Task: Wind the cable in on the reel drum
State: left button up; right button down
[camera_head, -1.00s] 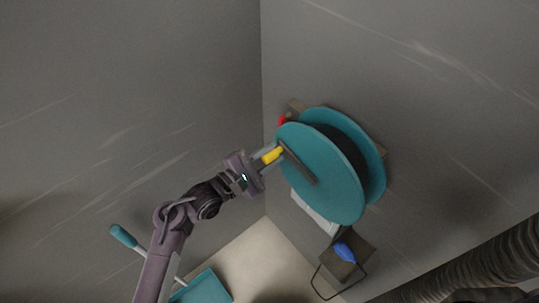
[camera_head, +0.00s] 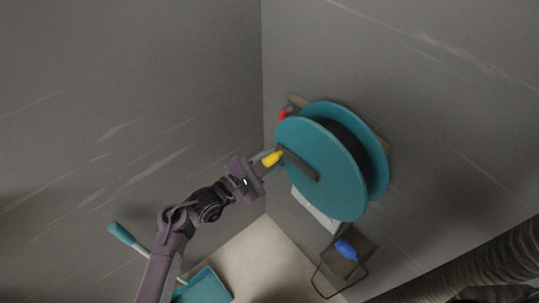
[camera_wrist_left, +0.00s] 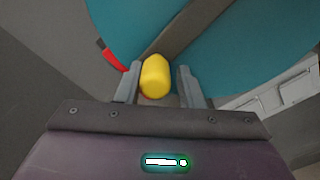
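The teal reel drum (camera_head: 312,180) is mounted on the right wall, with two large discs and a dark gap between them. A dark crank bar (camera_head: 302,166) crosses its near disc and carries a yellow handle (camera_head: 272,159) at its upper left end. My left gripper (camera_head: 268,160) is at this handle. In the left wrist view the yellow handle (camera_wrist_left: 155,76) stands between the two fingers (camera_wrist_left: 158,84), close to the left finger, with a narrow gap at the right one. The fingers look open around it. My right gripper is out of view. I cannot make out the cable on the drum.
A red part (camera_head: 283,115) sits by the drum's upper left. Below the drum are a white panel (camera_head: 316,209) and a brown box with a blue object (camera_head: 346,250) and a dark loop. A teal dustpan-like thing (camera_head: 206,288) lies at the lower left.

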pick_arm(q)
jog(key=shift+s+d+f, duration=0.1)
jog(key=shift+f, duration=0.35)
jog(key=shift+d+r, duration=0.1)
jog(key=shift+r, duration=0.05)
jog(key=shift+s, duration=0.1)
jog(key=f, duration=0.1)
jog(key=s+d+f, duration=0.1)
jog(key=f+b, duration=0.1)
jog(key=f, duration=0.1)
jog(key=shift+s+d, duration=0.15)
jog(key=shift+s, duration=0.25)
jog(key=shift+s+d+f, duration=0.6)
jog(key=shift+s, duration=0.25)
jog(key=shift+s+d+f, duration=0.6)
jog(key=shift+s, duration=0.2)
